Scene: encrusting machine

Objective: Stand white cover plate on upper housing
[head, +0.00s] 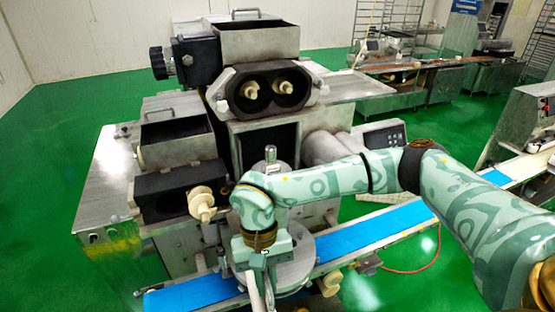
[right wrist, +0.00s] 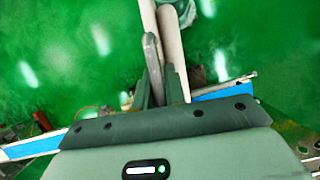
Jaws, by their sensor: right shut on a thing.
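The upper housing (head: 235,92) is a dark metal block with a figure-eight opening at the top of the machine. Two cream screw ends (head: 252,91) stick out of it. My right gripper (head: 263,275) hangs low in front of the machine, below the upper housing and apart from it. It is shut on the white cover plate (head: 254,294), which shows as a narrow pale strip at the bottom edge of the head view. In the right wrist view the plate (right wrist: 172,45) appears nearly edge-on between the fingers (right wrist: 158,85). Its face is mostly hidden. My left gripper is out of view.
A blue conveyor belt (head: 390,226) crosses in front of the machine. A round metal plate (head: 295,272) lies near my right gripper. A lower housing (head: 165,190) with a cream screw end (head: 201,203) juts out at the left. Green floor (head: 70,230) is open at the left.

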